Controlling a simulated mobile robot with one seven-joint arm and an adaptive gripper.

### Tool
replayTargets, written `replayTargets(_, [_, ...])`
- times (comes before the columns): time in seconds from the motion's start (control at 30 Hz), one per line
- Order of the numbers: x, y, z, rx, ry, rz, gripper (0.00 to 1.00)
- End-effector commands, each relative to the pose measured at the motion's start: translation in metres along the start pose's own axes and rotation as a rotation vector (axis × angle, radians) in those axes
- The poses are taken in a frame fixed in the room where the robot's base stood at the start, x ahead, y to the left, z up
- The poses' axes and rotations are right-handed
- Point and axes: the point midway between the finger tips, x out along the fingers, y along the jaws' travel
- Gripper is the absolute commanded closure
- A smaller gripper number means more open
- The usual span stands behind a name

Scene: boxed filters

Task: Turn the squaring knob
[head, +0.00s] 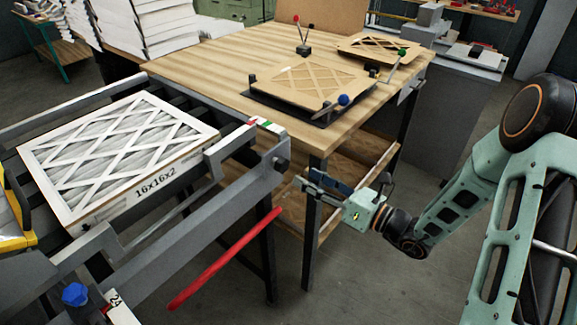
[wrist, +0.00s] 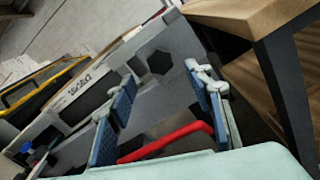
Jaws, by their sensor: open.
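No label marks the squaring knob. A dark knob (head: 282,163) sits on the near end plate of the conveyor rail. It looks like the dark hexagonal shape (wrist: 159,62) in the wrist view. A blue lobed knob (head: 75,295) sits at the lower left, near a scale. My gripper (head: 303,182) is open and empty, right of the rail's end plate, beside the table leg. In the wrist view its blue-padded fingers (wrist: 160,78) stand apart, with the hexagonal shape seen between them, beyond the tips. Contact with it is not visible.
A red lever (head: 225,258) sticks out below the rail, close to my gripper. A boxed filter (head: 115,150) marked 16x16x2 lies on the conveyor. The wooden table (head: 190,62) bears a fixture with a blue ball handle (head: 344,99); its leg (head: 313,225) stands near my gripper.

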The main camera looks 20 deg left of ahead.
Motion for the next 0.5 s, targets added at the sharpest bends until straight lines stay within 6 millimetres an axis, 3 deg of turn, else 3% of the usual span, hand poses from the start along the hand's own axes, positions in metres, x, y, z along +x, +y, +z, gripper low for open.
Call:
replayTargets(0.3, [0.06,0.002,0.0,0.0,0.001,0.004,0.53])
replayTargets(0.5, [0.078,0.001,0.0,0.001,0.001,0.001,0.53])
